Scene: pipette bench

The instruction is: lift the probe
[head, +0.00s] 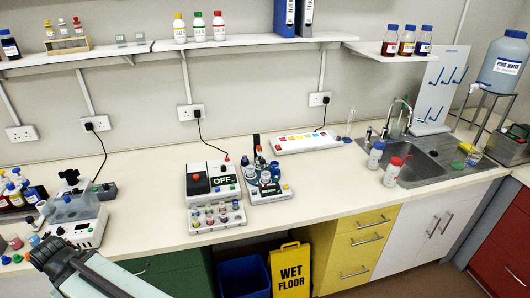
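I cannot single out the probe with certainty. A small dark upright piece (256,146) stands at the back of a white stirrer-like unit (284,197) that carries several small vessels. Beside it on the left is a white box (195,196) with a red button and a display reading OFF. Part of my arm, grey-green with a dark joint, enters at the bottom left over the bench edge. My gripper is not clearly in view, so its fingers and anything in them cannot be seen.
The cream bench (140,180) has free room left of the OFF box and in front of the color strip box (305,142). A sink (425,165) is at right. White apparatus (75,225) stands at left. Shelves with bottles hang above.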

